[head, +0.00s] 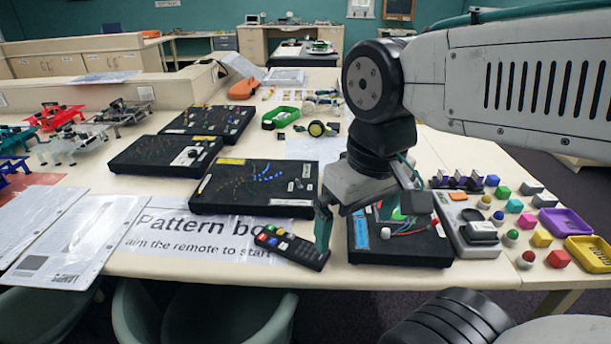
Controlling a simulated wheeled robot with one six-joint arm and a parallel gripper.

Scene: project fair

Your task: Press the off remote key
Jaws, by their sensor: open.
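The black remote (300,249) lies on the sheet lettered "Pattern bo…" and "aim the remote to start" (180,243), near the table's front edge. Coloured keys show at its left end and smaller dark or grey keys further right. The key labels are too small to read, so I cannot tell which one is off. My gripper (368,225) is open above the table, just right of the remote. One teal finger points down by the remote's right end; I cannot tell whether it touches.
A black wired board (400,250) lies under and beside my gripper. Another black board (255,187) lies behind the remote. A grey device (470,230), coloured blocks, a purple tray (566,226) and a yellow tray (590,254) are at right. Sheets (60,245) cover the front left.

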